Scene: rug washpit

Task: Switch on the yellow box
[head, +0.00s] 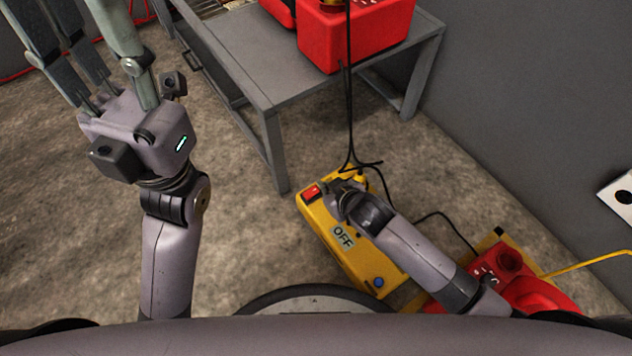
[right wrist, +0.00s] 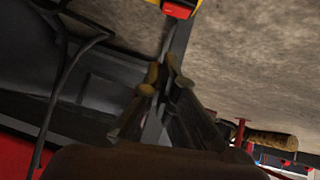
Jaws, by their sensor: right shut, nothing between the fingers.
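The yellow box (head: 352,262) lies on the floor in the middle of the head view. It has a red switch (head: 311,193) at its far end, a label reading OFF (head: 342,237) and a blue button (head: 379,282) at its near end. My right gripper (head: 350,183) is over the box's far part, foreshortened and partly hidden by its own wrist. In the right wrist view its fingers (right wrist: 161,77) are together and empty, with the yellow box's edge and red part (right wrist: 178,9) beyond them at the top. My left gripper (head: 80,35) is raised at the left, fingers spread, away from the box.
A grey table (head: 235,65) with a red machine (head: 355,35) stands behind the box. Black cables (head: 349,110) hang down near my right gripper. A red and yellow unit (head: 510,275) sits at the right. Carpeted floor (head: 245,225) is clear left of the box.

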